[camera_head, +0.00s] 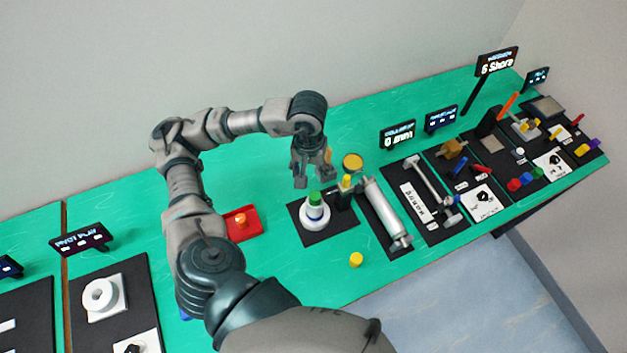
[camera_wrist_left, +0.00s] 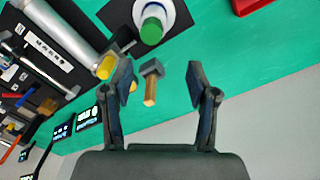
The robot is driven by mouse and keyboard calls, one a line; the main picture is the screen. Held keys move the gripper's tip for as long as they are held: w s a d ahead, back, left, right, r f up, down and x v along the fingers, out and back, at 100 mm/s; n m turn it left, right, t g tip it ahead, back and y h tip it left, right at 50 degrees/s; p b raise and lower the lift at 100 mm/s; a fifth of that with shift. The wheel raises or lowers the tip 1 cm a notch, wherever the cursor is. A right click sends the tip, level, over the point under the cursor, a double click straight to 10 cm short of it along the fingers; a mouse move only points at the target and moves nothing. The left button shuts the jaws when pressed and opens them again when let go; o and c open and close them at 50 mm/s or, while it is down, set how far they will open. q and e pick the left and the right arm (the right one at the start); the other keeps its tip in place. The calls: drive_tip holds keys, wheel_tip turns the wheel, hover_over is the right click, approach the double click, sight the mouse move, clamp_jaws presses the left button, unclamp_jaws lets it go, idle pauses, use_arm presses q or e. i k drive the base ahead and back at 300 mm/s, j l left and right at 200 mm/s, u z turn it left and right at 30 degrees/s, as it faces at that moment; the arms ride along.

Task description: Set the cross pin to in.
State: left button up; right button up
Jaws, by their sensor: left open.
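The cross pin is not labelled in view, so I cannot tell for sure which part it is. On that plate stands a white round part with a green top (camera_head: 315,208). A yellow knob (camera_head: 347,181) is beside it. My right gripper is not in view.
A grey cylinder unit (camera_head: 386,215) lies to the right, with more stations and small signs beyond. A red tray (camera_head: 243,223) is on the left. A loose yellow piece (camera_head: 356,259) lies near the front edge.

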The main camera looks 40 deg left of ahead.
sight(344, 187)
drive_tip(key=k+l, duration=0.5)
drive_tip(key=l, duration=0.15)
drive_tip(key=k+l, duration=0.5)
drive_tip(key=l, duration=0.15)
drive_tip(key=k+l, duration=0.55)
drive_tip(key=l, duration=0.1)
